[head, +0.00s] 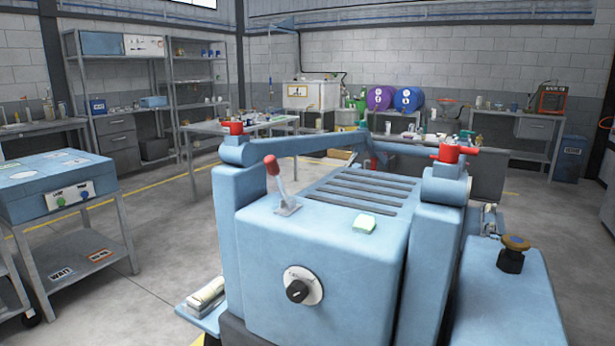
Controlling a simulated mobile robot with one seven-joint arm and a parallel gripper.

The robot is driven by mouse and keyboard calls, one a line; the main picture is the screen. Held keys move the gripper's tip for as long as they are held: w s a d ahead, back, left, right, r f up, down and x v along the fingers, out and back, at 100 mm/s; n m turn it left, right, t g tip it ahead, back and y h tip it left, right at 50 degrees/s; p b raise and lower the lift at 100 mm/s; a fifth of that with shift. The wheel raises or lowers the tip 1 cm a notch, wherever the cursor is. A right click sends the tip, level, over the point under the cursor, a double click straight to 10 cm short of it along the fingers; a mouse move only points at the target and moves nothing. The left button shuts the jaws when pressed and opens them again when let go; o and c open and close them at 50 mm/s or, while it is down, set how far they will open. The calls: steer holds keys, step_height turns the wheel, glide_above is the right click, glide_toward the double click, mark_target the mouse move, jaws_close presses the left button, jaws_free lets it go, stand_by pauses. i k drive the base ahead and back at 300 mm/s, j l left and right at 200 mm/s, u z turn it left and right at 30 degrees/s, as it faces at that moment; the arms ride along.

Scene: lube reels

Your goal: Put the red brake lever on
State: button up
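A lever with a red knob (272,165) and a bare metal shaft stands on the sloped top of a large blue machine body (325,262) close in front of me. Its shaft leans to the left and rises from a small metal plate (287,208). Two more red fittings sit higher up: one on the left blue post (235,128) and one on the right blue post (448,153). I cannot tell from this view which red part is the brake lever. My gripper does not show, and nothing is seen touching the lever.
The blue body has a black dial (299,290), a pale green pad (364,226) and dark slots. An orange-topped knob (511,252) stands at right. A blue bench (60,185) is at left. Purple (379,98) and blue (408,99) drums stand far back. Grey floor (140,260) is clear at left.

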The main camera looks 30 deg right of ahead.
mark_target(272, 164)
steer(key=k+l, duration=0.1)
steer(key=l, duration=0.3)
steer(key=k+l, duration=0.15)
steer(key=l, duration=0.3)
steer(key=k+l, duration=0.1)
steer(key=l, duration=0.3)
steer(key=k+l, duration=0.15)
steer(key=l, duration=0.25)
steer(key=i+j+z, duration=0.25)
steer(key=j+z, duration=0.25)
steer(key=i+j, duration=0.05)
steer(key=j, duration=0.05)
